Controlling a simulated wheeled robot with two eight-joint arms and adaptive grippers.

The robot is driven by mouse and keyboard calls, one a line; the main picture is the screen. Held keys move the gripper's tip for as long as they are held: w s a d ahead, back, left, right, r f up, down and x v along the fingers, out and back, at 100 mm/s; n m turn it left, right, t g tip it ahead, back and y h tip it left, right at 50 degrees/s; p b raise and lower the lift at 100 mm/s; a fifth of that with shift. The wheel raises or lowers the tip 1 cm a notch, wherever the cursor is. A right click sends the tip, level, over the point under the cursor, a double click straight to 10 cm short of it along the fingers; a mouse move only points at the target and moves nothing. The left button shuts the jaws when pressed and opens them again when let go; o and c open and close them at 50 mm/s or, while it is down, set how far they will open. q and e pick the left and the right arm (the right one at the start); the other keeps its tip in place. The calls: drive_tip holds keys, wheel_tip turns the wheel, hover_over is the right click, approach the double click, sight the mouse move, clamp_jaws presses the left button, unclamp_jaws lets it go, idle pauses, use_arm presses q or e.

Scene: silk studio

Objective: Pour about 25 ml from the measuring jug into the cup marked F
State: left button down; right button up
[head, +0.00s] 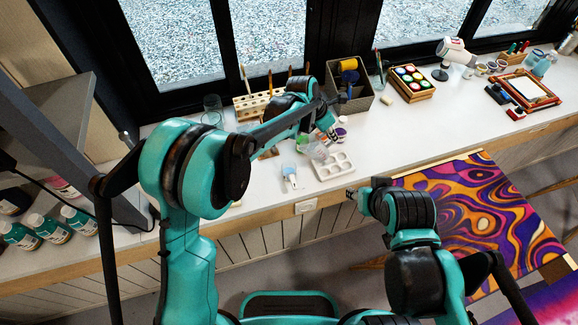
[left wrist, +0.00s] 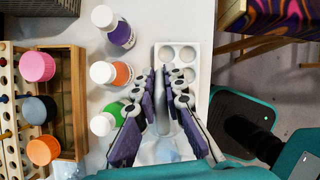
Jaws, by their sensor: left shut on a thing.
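My left gripper (head: 322,136) is over the white worktop, and in the left wrist view (left wrist: 163,98) its fingers are closed around a pale, clear piece. This looks like part of the clear measuring jug (head: 315,151), which shows below the fingers in the head view. Its liquid level cannot be read. A white palette with round wells (head: 336,166) lies just beside the jug and also shows beyond the fingers in the left wrist view (left wrist: 178,54). I cannot make out a letter F on any cup. My right gripper (head: 352,194) is by the table's front edge, its fingers too small to judge.
Bottles with purple (left wrist: 120,34), orange (left wrist: 121,74) and green (left wrist: 117,112) contents stand close beside the left fingers. A wooden rack (head: 252,106) and a dark box (head: 350,92) stand behind. A small white-and-blue bottle (head: 289,176) is near the front edge.

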use_arm(q)
drive_tip(key=shift+d, duration=0.1)
drive_tip(key=shift+w+d+f+y, duration=0.2)
drive_tip(key=shift+d+y, duration=0.15)
drive_tip(key=shift+y, duration=0.15)
drive_tip(key=shift+w+d+f+g+y+p, duration=0.15)
drive_tip(key=shift+w+d+f+g+y, duration=0.1)
drive_tip(key=shift+d+f+g+y, duration=0.45)
drive_tip(key=shift+w+d+f+g+y+p, duration=0.2)
drive_tip(key=shift+f+g+y, duration=0.3)
drive_tip(key=shift+f+y, duration=0.5)
drive_tip(key=shift+r, duration=0.2)
